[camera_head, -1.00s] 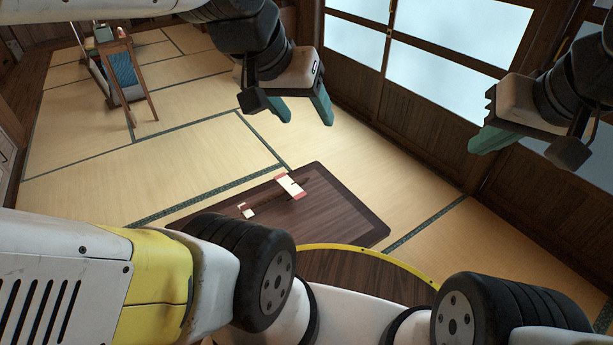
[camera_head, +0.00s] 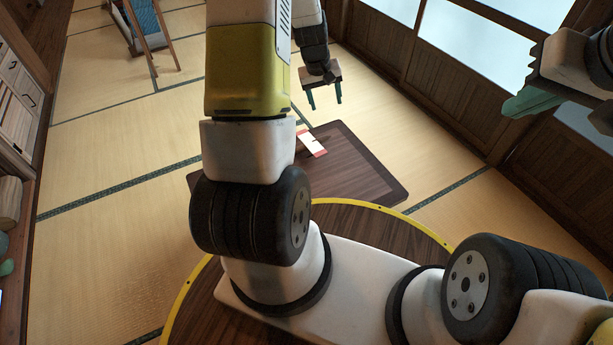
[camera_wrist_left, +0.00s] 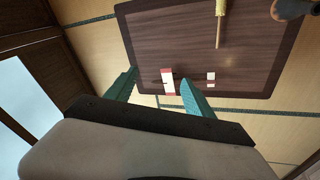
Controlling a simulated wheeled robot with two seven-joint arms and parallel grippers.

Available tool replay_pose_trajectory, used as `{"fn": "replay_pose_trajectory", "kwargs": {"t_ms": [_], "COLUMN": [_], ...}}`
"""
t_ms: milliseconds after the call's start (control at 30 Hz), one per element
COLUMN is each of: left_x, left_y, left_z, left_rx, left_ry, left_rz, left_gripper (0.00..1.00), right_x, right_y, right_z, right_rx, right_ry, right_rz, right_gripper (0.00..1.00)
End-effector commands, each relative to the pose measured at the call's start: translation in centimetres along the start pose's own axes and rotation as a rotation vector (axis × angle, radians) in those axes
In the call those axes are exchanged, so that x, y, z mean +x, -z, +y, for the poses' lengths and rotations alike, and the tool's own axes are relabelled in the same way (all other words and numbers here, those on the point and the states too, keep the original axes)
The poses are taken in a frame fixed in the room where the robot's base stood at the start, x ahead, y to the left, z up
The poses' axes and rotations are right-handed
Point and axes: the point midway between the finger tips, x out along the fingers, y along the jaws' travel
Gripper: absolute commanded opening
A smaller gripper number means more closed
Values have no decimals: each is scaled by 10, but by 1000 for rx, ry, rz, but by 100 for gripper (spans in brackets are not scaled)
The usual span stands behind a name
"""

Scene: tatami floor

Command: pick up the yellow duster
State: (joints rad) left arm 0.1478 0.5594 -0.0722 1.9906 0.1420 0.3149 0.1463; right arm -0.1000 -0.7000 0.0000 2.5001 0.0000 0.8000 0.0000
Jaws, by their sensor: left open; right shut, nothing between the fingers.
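A thin stick with a yellow upper part, which looks like the yellow duster (camera_wrist_left: 221,9), lies over the low dark table (camera_wrist_left: 262,55) in the left wrist view, cut off by the top edge. In the head view I cannot see it; my left arm covers part of the table (camera_head: 365,170). My left gripper (camera_head: 325,103) is open and empty, pointing down near the table's far edge. In the left wrist view its fingers (camera_wrist_left: 160,78) are apart, with the duster off to the right and above. My right gripper (camera_head: 530,102) is shut and empty at the right.
A red-and-white card-like item (camera_head: 312,143) lies on the table, and a small white item (camera_wrist_left: 211,79) is beside it in the wrist view. A wooden stand (camera_head: 150,35) is at the back left. Drawers (camera_head: 20,95) line the left wall. Tatami between is clear.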

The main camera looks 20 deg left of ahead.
Motion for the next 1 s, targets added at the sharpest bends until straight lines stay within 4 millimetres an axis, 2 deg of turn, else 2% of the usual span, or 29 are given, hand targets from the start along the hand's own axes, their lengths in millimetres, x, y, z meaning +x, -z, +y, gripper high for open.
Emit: {"fn": "replay_pose_trajectory", "kwargs": {"t_ms": [33, 167, 267, 300, 367, 500, 600, 700, 800, 1000], "left_x": [33, 107, 165, 188, 221, 294, 336, 366, 383, 402], "left_y": [-2, -7, -21, -29, -43, -88, -123, -153, -173, -186], "left_z": [-13, -45, -72, -84, -102, -146, -172, -191, -203, -213], "left_rx": [-30, -104, -157, -178, -207, -273, -310, -337, -353, -363], "left_ry": [20, 62, 95, 109, 131, 181, 212, 235, 250, 258], "left_rz": [-22, -48, -69, -76, -87, -115, -130, -141, -146, -149], "left_gripper": [62, 62, 62, 62, 62, 62, 62, 62, 62, 62], "right_x": [0, 0, 0, 0, 0, 0, 0, 0, 0, 0], "right_y": [0, 0, 0, 0, 0, 0, 0, 0, 0, 0], "right_z": [0, 0, 0, 0, 0, 0, 0, 0, 0, 0], "right_rx": [0, 0, 0, 0, 0, 0, 0, 0, 0, 0], "right_ry": [0, 0, 0, 0, 0, 0, 0, 0, 0, 0], "right_rz": [0, 0, 0, 0, 0, 0, 0, 0, 0, 0], "right_gripper": [0, 0, 0, 0, 0, 0, 0, 0, 0, 0]}}
